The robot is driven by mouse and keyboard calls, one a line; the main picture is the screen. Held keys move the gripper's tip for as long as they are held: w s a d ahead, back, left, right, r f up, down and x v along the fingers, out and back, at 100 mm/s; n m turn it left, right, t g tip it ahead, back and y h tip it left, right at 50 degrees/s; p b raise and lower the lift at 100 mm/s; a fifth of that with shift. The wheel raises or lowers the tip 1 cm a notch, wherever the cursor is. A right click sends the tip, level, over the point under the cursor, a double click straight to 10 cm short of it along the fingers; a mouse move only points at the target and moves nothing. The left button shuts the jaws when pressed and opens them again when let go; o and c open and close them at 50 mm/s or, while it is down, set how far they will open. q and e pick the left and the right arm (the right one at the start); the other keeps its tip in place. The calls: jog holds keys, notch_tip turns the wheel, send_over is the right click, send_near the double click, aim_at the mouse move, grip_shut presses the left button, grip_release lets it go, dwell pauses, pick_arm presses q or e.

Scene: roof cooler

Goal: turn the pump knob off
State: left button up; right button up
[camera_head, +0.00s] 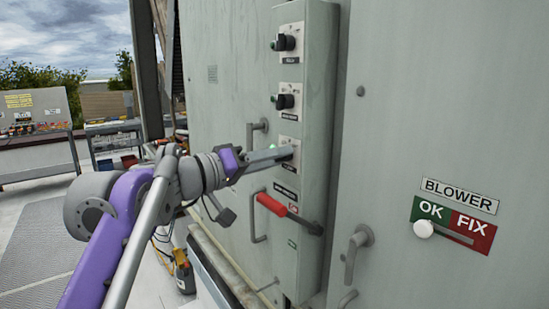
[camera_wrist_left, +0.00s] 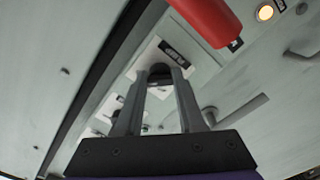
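My left gripper (camera_head: 286,153) is at the third, lowest knob position on the narrow grey control panel (camera_head: 319,120). The fingers hide most of that knob in the head view. In the left wrist view, the fingers (camera_wrist_left: 160,78) stand on either side of a dark knob (camera_wrist_left: 159,71) on a white plate (camera_wrist_left: 145,60). The knob about fills the gap between the fingertips, but I cannot tell whether they press on it. The plate's label is too small to read, so I cannot confirm that it is the pump knob. My right gripper is out of view.
Two more black knobs, an upper one (camera_head: 284,43) and a middle one (camera_head: 285,101), sit above on the panel. A red lever handle (camera_head: 272,205) juts out just below my left gripper. A BLOWER slider (camera_head: 424,229) stands at OK on the right. Door handles (camera_head: 357,248) stick out nearby.

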pick_arm(q)
grip_shut()
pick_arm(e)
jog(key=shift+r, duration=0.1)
pick_arm(q)
jog(key=shift+r+n+p, duration=0.15)
jog(key=shift+n+p, duration=2.6)
jog(key=shift+n, duration=1.55)
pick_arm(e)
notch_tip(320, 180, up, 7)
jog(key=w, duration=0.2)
pick_arm(q)
jog(key=o, duration=0.8)
grip_release()
